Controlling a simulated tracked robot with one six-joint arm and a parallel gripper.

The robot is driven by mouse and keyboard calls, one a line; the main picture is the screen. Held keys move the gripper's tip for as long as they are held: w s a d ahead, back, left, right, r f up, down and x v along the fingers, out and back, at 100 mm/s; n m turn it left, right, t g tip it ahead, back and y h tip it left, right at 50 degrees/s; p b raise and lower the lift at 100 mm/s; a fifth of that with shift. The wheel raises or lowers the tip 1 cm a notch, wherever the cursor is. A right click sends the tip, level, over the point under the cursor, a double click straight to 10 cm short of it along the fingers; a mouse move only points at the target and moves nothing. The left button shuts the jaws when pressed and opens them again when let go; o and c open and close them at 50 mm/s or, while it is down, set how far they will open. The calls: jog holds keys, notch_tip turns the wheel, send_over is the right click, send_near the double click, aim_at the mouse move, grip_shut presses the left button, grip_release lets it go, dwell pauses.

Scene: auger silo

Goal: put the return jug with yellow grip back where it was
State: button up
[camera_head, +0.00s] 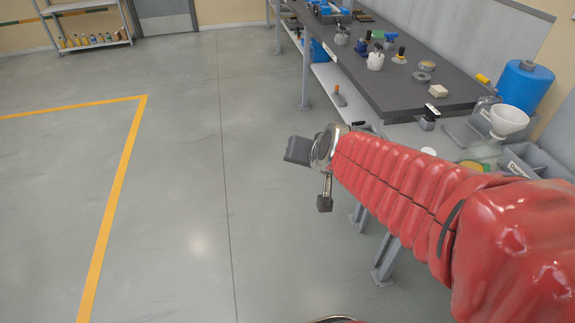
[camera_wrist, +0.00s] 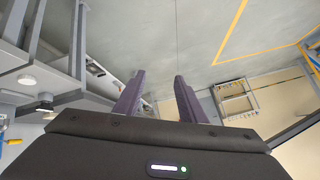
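My gripper (camera_head: 297,150) is held out over the open floor, left of the workbench, at the end of my red-sleeved arm. In the wrist view its two dark fingers (camera_wrist: 158,92) stand apart with only floor between them, so it is open and empty. A small yellow piece (camera_head: 483,79) shows at the right end of the bench, above a grey, partly see-through vessel (camera_head: 487,105). It may be the yellow grip of the return jug, but it is too small to tell. My gripper is well away from it.
The dark bench top (camera_head: 425,85) holds several small bottles and tins. At its right end stand a blue canister (camera_head: 524,84), a white funnel (camera_head: 508,119) and a grey bin (camera_head: 520,165). A shelf rack (camera_head: 85,12) stands far left. The floor at left is clear.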

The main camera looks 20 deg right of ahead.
jog(key=s+a+r+n+g, duration=0.1)
jog(key=s+a+n, duration=0.1)
jog(key=s, duration=0.6)
jog(key=s+a+r+n+g, duration=0.1)
jog(key=s+a+n+g, duration=0.1)
jog(key=s, duration=0.6)
jog(key=shift+s+a+n, duration=0.25)
jog(key=shift+a+n, duration=0.1)
jog(key=shift+n, duration=0.45)
